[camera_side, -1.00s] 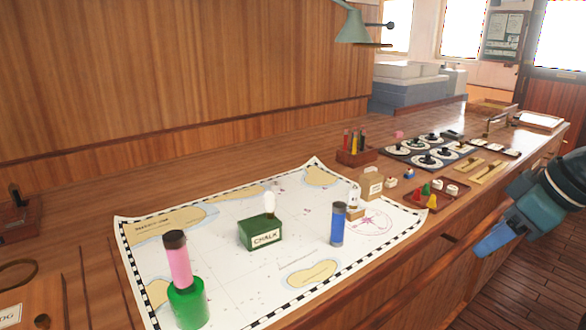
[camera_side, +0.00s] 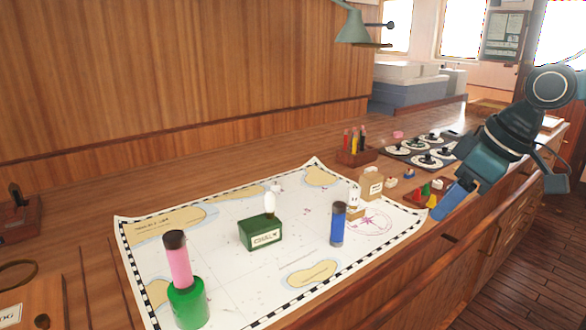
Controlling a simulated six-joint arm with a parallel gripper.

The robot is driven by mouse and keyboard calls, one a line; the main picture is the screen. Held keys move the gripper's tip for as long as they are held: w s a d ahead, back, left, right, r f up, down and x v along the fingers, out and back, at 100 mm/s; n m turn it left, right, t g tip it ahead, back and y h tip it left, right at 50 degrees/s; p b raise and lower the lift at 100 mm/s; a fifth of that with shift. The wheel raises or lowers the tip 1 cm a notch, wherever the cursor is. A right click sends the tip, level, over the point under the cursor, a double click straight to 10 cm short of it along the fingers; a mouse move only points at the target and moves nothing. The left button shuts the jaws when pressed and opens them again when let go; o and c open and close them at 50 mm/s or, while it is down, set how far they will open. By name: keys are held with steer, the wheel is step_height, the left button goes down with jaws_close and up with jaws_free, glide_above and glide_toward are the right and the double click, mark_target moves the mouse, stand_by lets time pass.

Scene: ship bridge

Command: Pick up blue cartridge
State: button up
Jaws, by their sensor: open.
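The blue cartridge (camera_side: 338,226) stands upright on the chart, a blue cylinder with a dark cap and dark lower end. My gripper (camera_side: 450,205) is at the right, near the counter's front edge, pointing down and to the left. It is open and empty, apart from the cartridge and to its right. One blue finger shows clearly; the other finger is hard to make out.
On the chart (camera_side: 230,285) stand a green chalk box (camera_side: 261,233) and a pink cylinder (camera_side: 179,262) in a green holder (camera_side: 188,304). A cardboard box (camera_side: 371,187) and a pencil rack (camera_side: 356,151) stand behind the cartridge. Small coloured pieces lie near my gripper.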

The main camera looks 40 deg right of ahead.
steer(key=w+n+y, duration=0.1)
steer(key=w+n, duration=0.2)
steer(key=w, duration=0.9)
steer(key=n+g+y, duration=0.1)
steer(key=n+g, duration=0.1)
steer(key=n, duration=0.1)
glide_toward(336, 215)
step_height(336, 215, up, 3)
steer(key=d, duration=0.2)
steer(key=shift+d+f, duration=0.1)
steer(key=shift+f, duration=0.15)
steer(key=shift+w+f, duration=0.1)
steer(key=shift+x, duration=4.2)
steer(key=shift+x, duration=2.6)
